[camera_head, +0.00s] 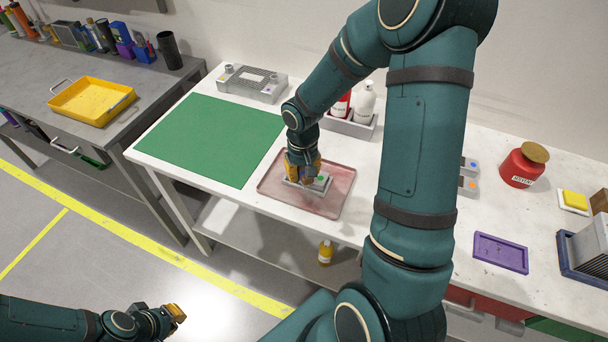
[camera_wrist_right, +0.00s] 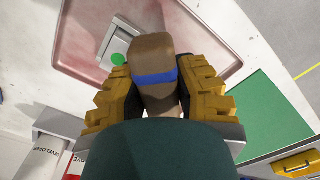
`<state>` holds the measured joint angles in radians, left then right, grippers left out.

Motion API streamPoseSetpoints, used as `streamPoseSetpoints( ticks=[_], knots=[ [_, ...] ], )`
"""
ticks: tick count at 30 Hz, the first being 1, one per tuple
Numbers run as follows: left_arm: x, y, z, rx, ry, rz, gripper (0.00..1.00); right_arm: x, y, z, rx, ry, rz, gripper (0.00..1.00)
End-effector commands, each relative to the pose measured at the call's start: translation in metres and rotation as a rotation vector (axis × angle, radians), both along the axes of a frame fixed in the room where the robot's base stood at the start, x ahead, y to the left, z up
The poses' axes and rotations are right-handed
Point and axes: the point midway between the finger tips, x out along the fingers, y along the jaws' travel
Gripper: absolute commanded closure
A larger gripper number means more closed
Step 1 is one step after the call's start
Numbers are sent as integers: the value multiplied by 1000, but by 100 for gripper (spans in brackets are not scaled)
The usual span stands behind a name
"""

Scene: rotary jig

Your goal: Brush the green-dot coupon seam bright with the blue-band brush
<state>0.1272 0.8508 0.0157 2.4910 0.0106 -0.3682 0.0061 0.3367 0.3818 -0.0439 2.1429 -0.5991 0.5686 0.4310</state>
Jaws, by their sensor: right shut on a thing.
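The green-dot coupon (camera_head: 322,186) is a grey block lying in a pinkish, stained tray (camera_head: 338,206) on the white table. Its green dot (camera_wrist_right: 118,59) shows in the right wrist view, where much of the coupon is hidden behind the brush. My right gripper (camera_head: 303,172) is over the coupon. It is shut on the blue-band brush (camera_wrist_right: 155,58), a brown handle with a blue band, between its yellow fingers. The bristles and the seam are hidden, so contact cannot be told. My left gripper (camera_head: 176,312) is low at the bottom left, away from the table; its opening cannot be made out.
A green mat (camera_head: 205,138) lies left of the tray. A grey jig (camera_head: 252,82) and a bottle caddy (camera_head: 352,124) stand behind. Other coupons (camera_head: 468,187), a red pot (camera_head: 520,168) and a purple tray (camera_head: 500,252) are to the right. A yellow tray (camera_head: 92,102) sits on the side bench.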

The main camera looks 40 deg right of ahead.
Motion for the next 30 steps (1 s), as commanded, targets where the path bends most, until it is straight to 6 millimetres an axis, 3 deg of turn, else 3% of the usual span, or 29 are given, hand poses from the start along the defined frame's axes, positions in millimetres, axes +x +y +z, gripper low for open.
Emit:
streamPoseSetpoints(
  ticks=[15,30],
  knots=[
    [7,2,37,2,-17,13,100,10,0,48,-1,-2,1,100],
    [7,2,38,1,-17,12,100,11,0,51,-1,-2,1,100]
  ],
)
